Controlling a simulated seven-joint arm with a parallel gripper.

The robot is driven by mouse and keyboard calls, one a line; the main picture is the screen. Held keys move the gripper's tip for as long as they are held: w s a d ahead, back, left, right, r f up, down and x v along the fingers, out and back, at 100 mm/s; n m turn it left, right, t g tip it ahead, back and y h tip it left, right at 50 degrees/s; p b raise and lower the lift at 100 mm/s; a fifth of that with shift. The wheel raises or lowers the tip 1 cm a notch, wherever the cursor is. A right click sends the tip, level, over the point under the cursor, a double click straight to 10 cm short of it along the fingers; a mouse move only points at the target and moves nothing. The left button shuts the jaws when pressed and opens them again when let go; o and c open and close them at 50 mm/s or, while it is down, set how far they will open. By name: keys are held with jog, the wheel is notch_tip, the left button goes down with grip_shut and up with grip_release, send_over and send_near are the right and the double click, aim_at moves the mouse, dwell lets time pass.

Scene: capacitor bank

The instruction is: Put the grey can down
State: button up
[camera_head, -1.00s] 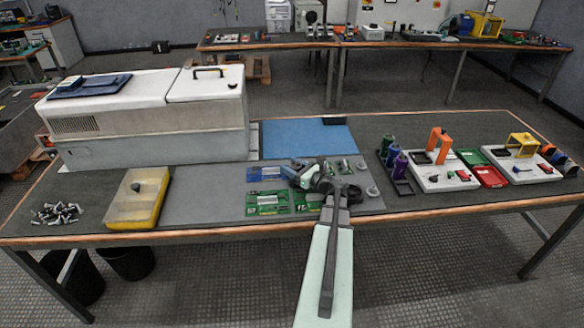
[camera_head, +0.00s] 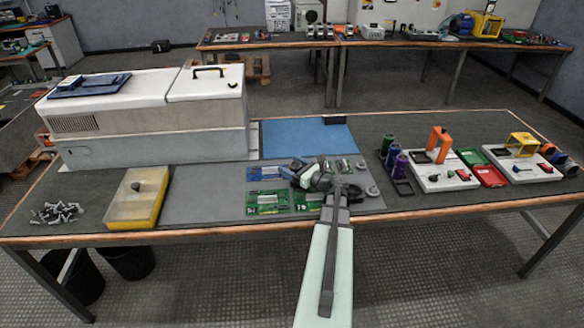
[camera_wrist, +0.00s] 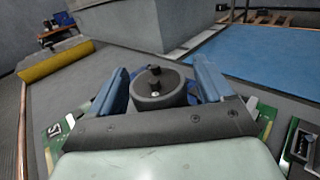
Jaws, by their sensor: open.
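The grey can (camera_wrist: 158,90) is dark and round, with two small terminals on top. In the wrist view it appears upright between the blue fingers of my gripper (camera_wrist: 161,76). The fingers are open, one on each side of the can; I cannot tell whether either touches it. The can's lower part and what it rests on are hidden by my gripper. In the head view my gripper (camera_head: 299,170) is low over the circuit boards, and I cannot make out the can there.
Green boards (camera_head: 267,199) and a blue board (camera_head: 260,174) lie around my gripper on the grey mat (camera_head: 207,207). A yellow-edged box (camera_head: 138,199) and loose metal parts (camera_head: 57,213) are left. A blue mat (camera_head: 300,140) lies behind. Coloured cylinders (camera_head: 393,157) stand right.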

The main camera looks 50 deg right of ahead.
jog(key=s, duration=1.2)
